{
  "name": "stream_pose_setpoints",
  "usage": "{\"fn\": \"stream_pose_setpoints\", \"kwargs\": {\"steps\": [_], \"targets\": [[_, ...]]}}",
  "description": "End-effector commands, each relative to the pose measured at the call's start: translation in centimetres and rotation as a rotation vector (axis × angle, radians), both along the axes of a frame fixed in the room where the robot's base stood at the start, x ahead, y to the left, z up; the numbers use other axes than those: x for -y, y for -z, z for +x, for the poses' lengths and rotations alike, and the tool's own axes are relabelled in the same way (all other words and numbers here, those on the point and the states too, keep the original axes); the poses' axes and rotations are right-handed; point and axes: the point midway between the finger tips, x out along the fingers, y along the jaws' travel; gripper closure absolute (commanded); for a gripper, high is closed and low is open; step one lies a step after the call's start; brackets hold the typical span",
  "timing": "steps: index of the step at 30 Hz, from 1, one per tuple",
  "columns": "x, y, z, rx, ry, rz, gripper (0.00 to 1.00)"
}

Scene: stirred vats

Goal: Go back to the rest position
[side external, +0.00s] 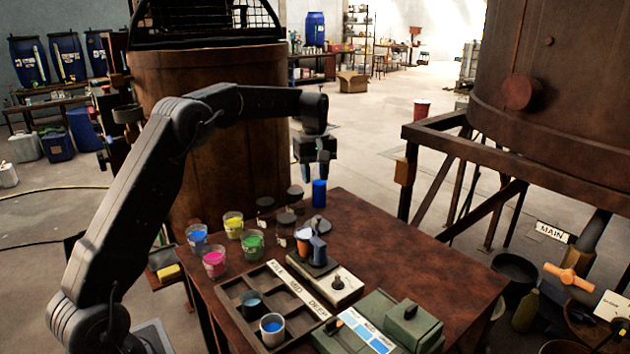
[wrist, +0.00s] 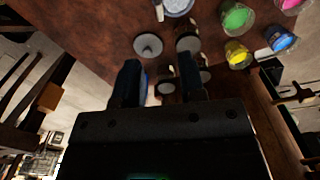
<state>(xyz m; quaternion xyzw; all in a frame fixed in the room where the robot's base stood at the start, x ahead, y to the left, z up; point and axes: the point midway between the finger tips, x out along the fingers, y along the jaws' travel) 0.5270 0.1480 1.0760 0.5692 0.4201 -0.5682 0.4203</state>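My gripper (side external: 316,172) hangs above the far edge of the rusty brown table (side external: 400,265), fingers pointing down. In the wrist view my gripper (wrist: 160,80) has its two fingers apart with nothing held between them. Dark lids or discs (wrist: 148,45) lie on the table below the fingers. No marker for the rest position shows.
Open cups of blue (side external: 197,237), pink (side external: 215,262), yellow (side external: 233,224) and green (side external: 252,242) paint stand at the table's left. A stirrer stand (side external: 318,258), a divided tray (side external: 225,291) and a green box (side external: 402,322) are nearer. Large vats stand behind and right.

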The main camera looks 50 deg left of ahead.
Motion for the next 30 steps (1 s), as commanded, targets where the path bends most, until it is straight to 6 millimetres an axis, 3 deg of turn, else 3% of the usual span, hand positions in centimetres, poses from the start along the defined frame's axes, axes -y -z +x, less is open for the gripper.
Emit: {"fn": "stream_pose_setpoints", "kwargs": {"steps": [4, 8, 12, 16, 23, 30], "targets": [[1.3, -1.6, -0.8, 0.021, 0.052, 0.008, 0.63], [4.2, -4.6, -3.3, 0.069, 0.182, 0.029, 0.63], [8.1, -7.7, -7.5, 0.135, 0.368, 0.063, 0.63], [11.3, -9.5, -12.0, 0.193, 0.541, 0.100, 0.63], [15.9, -9.9, -20.9, 0.293, 0.840, 0.178, 0.63], [18.7, -7.0, -28.9, 0.383, 1.115, 0.265, 0.63]]}}
